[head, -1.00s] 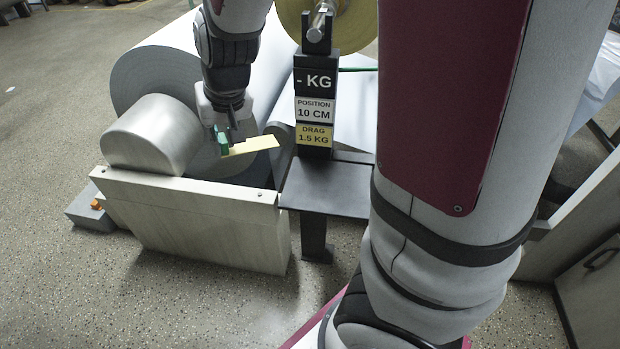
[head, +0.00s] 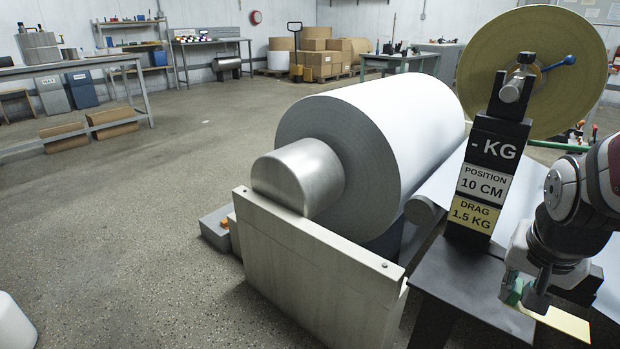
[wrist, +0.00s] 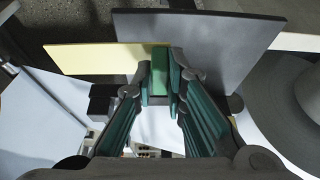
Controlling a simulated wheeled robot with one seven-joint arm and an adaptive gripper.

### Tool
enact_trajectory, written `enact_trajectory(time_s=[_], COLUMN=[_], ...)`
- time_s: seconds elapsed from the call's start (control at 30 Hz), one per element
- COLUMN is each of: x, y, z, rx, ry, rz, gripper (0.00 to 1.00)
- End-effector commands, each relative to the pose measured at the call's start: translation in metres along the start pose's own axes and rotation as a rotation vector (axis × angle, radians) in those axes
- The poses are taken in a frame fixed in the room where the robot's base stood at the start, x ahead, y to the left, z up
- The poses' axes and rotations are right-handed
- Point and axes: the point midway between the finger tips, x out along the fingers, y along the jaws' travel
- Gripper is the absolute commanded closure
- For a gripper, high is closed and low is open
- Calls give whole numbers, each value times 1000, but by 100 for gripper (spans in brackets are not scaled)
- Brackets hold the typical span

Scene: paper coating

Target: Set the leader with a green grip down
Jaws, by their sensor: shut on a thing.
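The leader is a flat pale yellow strip (head: 560,322) with a green grip (head: 512,294) at one end. My gripper (head: 526,294) is shut on the green grip, at the lower right of the head view, by the black shelf (head: 460,285) below the sign post. In the wrist view the green grip (wrist: 159,78) stands between my fingertips (wrist: 160,84), and the yellow strip (wrist: 95,58) sticks out to the left. A dark plate (wrist: 215,45) lies behind the grip; I cannot tell whether the leader touches it.
A large white paper roll (head: 375,140) with a metal hub (head: 300,178) sits behind a metal plate (head: 310,270). The black post (head: 488,180) reads "- KG", "10 CM" and "1.5 KG". A tan disc (head: 535,65) stands behind it. The floor (head: 130,235) at left is open.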

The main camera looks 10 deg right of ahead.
Motion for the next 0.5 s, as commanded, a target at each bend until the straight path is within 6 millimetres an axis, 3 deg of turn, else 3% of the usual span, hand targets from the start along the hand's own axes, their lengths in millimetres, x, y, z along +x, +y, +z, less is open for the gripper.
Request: enact_trajectory(time_s=[0.17,0.5], x=[4,15], y=[5,-24], z=[-1,-26], rx=[21,16], ry=[-3,-5], rz=[16,18], gripper=[100,100])
